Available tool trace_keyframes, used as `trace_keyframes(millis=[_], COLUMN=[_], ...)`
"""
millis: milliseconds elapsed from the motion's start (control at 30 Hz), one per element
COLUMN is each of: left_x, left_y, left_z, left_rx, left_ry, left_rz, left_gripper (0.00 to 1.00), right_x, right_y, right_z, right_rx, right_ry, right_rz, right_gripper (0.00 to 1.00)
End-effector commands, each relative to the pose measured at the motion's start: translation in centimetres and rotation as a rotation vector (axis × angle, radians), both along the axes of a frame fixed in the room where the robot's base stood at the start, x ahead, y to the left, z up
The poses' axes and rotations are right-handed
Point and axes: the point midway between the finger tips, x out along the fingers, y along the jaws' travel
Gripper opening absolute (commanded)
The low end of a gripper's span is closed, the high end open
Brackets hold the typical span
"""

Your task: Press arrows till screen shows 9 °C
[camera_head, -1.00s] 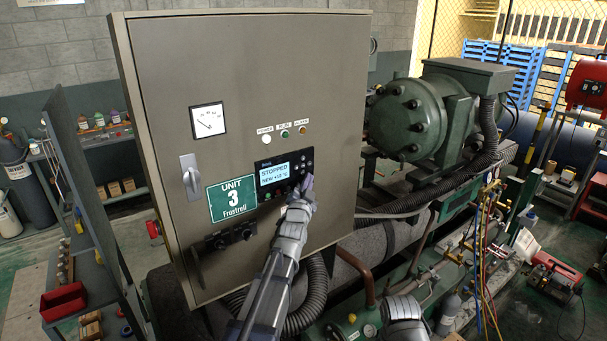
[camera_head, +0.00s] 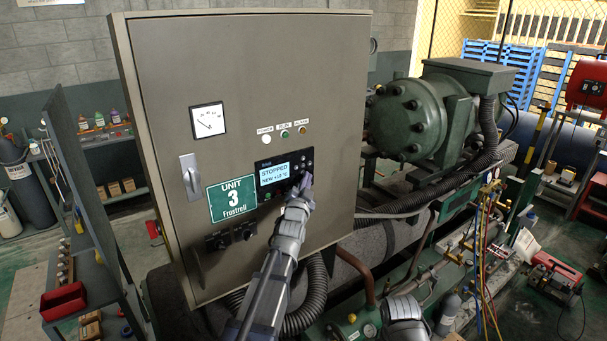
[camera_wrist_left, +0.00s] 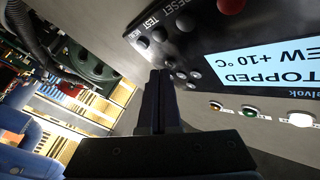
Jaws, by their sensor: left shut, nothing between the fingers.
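The controller screen (camera_head: 273,174) on the grey cabinet door is lit pale blue and reads "STOPPED" and "NEW" with a temperature. In the left wrist view the screen (camera_wrist_left: 262,68) appears upside down and reads +10 °C. My left gripper (camera_head: 305,181) is shut and empty, its tips at the right side of the controller panel. In the left wrist view the shut fingers (camera_wrist_left: 160,76) point at a cluster of small round arrow buttons (camera_wrist_left: 181,74) and partly cover that area. I cannot tell whether the tips touch a button.
The cabinet door (camera_head: 250,80) carries a gauge, a handle (camera_head: 190,176), three lamps and a green Unit 3 sign (camera_head: 231,199). Black hoses and green compressor (camera_head: 410,115) pipework lie to the right and below. A shelf with a red bin (camera_head: 63,301) stands at left.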

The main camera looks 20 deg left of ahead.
Motion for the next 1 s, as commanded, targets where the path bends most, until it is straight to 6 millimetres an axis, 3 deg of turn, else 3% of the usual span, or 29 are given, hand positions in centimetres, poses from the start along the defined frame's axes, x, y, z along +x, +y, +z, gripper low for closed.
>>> trace_keyframes(millis=[1000], left_x=[0.51], left_y=[0.65], left_z=[0.01], left_rx=[0.000], left_ry=[0.000], left_rz=[0.000], left_gripper=[0.00], right_x=[0.00], right_y=[0.00], right_z=[0.00], right_rx=[0.000], right_ry=[0.000], right_rz=[0.000], right_gripper=[0.50])
